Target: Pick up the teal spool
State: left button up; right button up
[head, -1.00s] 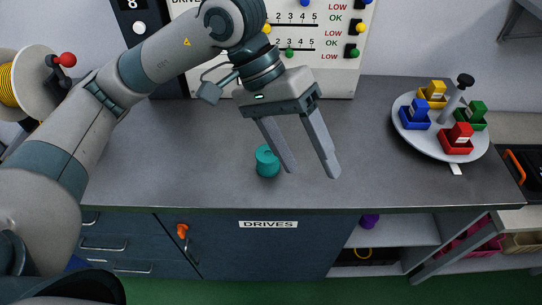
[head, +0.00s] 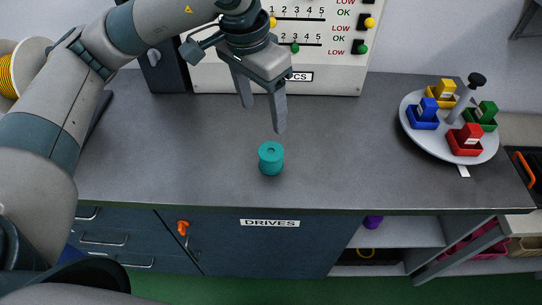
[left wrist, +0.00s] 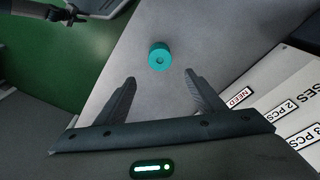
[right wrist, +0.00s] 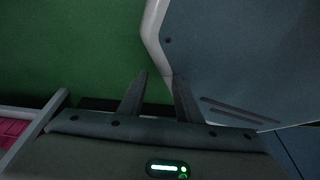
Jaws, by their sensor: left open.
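The teal spool (head: 271,158) stands upright on the dark grey counter (head: 200,150), near its front edge. It also shows in the left wrist view (left wrist: 160,57), ahead of the fingertips and roughly between their lines. My left gripper (head: 263,118) is open and empty, above the counter and behind the spool, apart from it. Both its fingers show in the left wrist view (left wrist: 160,80). My right gripper shows only in the right wrist view (right wrist: 160,75). Its fingers stand a little apart with nothing between them, over the green floor and a grey-blue surface.
A round tray (head: 412,132) with coloured blocks in small bins and a black-knobbed post stands at the right. A white panel (head: 330,75) with scales and buttons stands at the back. A yellow-wound reel (head: 8,75) is at the left. The counter around the spool is clear.

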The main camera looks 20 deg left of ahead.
pick_arm(q)
jog(key=p, duration=0.2)
send_near(270, 151)
jog(key=shift+f, duration=0.15)
jog(key=f, duration=0.1)
jog(key=f+p, duration=0.1)
jog(key=f, duration=0.2)
jog(key=shift+w+d+f+p, duration=0.2)
jog(key=shift+w+f+p, duration=0.1)
jog(key=shift+w, duration=0.05)
jog(key=shift+w+f, duration=0.1)
jog(key=shift+f, duration=0.2)
pick_arm(e)
jog(key=s+d+r+g, duration=0.1)
jog(key=s+d+g, duration=0.1)
jog(key=s, duration=0.6)
jog(key=shift+s+d+r+h, duration=0.15)
jog(key=shift+d+r+h, duration=0.2)
jog(key=shift+d, duration=0.3)
